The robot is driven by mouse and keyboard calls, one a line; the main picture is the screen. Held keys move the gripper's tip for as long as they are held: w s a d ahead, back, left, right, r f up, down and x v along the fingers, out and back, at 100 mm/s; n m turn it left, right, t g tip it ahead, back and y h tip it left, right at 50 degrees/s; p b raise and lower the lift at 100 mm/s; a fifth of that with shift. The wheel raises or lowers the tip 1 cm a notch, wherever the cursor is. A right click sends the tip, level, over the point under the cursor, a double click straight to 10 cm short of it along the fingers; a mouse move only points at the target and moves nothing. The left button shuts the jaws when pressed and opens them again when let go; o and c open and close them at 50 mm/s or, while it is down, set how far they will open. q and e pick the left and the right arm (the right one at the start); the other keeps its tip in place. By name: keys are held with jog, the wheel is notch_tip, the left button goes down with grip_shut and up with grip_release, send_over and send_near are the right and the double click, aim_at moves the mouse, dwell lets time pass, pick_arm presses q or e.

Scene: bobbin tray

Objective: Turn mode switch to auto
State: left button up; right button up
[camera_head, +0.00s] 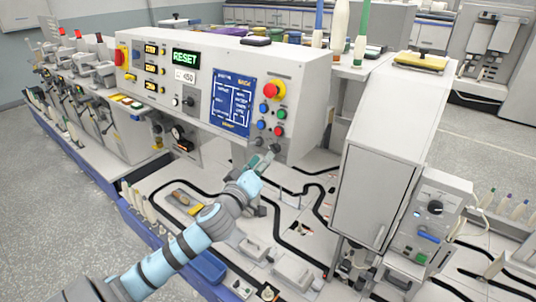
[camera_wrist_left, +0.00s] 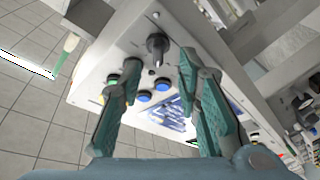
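A black knob (camera_head: 275,148) sits at the lower right of the white control panel (camera_head: 302,85), below the coloured buttons; I take it to be the mode switch. My left gripper (camera_head: 263,160) is close to it from below. In the left wrist view the knob (camera_wrist_left: 157,45) shows just beyond and between the two spread green fingers of the left gripper (camera_wrist_left: 160,60). The fingers look open and empty, with no clear contact on the knob. The knob's labels and setting are too small to read. My right gripper is not in view.
Blue buttons (camera_wrist_left: 144,97), a green button (camera_head: 282,114) and a red emergency button (camera_head: 270,90) sit close above the knob. A blue screen (camera_head: 233,103) is left of them. A white cabinet (camera_head: 375,190) stands to the right. The tray deck with a black track (camera_head: 290,245) lies below.

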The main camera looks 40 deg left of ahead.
aim_at(273, 149)
pick_arm(q)
jog(key=x, duration=0.4)
jog(key=shift+w+d, duration=0.1)
jog(key=shift+w, duration=0.05)
grip_shut()
